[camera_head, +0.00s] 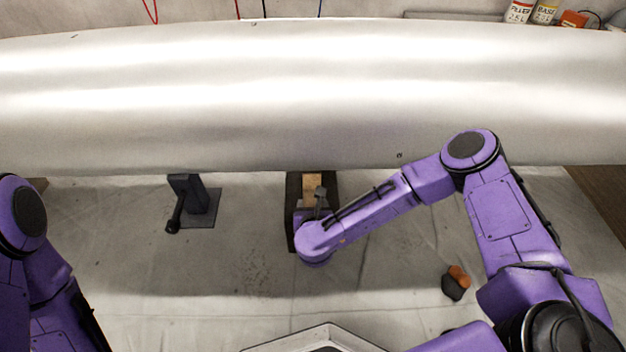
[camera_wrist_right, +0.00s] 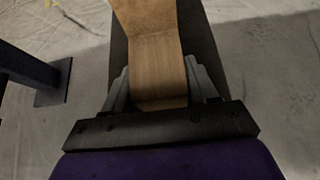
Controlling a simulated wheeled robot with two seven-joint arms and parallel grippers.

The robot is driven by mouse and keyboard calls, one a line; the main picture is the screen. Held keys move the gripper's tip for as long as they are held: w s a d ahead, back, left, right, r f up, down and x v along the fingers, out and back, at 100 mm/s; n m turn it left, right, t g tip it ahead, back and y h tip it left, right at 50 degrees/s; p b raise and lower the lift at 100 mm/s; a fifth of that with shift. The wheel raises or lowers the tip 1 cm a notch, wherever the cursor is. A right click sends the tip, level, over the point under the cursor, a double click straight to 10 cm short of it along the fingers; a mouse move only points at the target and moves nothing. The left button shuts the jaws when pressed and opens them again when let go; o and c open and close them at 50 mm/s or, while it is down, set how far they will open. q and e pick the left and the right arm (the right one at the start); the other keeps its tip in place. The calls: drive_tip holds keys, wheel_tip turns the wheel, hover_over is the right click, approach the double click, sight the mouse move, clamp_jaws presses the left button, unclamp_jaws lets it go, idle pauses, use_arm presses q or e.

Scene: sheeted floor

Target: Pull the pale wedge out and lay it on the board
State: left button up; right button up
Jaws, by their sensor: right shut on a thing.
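The pale wooden wedge (camera_wrist_right: 158,65) lies along a dark board (camera_wrist_right: 200,45) in the right wrist view. My right gripper (camera_wrist_right: 160,85) is shut on the wedge, with one grey finger on each side of it. In the head view the wedge (camera_head: 312,183) shows at the edge of the large pale hull, on the dark board (camera_head: 293,215), with my right gripper (camera_head: 320,195) at its near end. The far end of the wedge is hidden. Of my left arm only purple links show at the left edge; its gripper is out of view.
The long glossy hull (camera_head: 300,90) spans the view above the wedge. A dark stand (camera_head: 190,198) is left of the board. A dark and orange object (camera_head: 455,282) lies on the sheet at right. The sheet between is mostly clear.

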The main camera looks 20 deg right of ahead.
drive_tip(key=s+a+p, duration=0.4)
drive_tip(key=s, duration=1)
drive_tip(key=shift+s+r, duration=0.3)
idle(0.6)
idle(0.5)
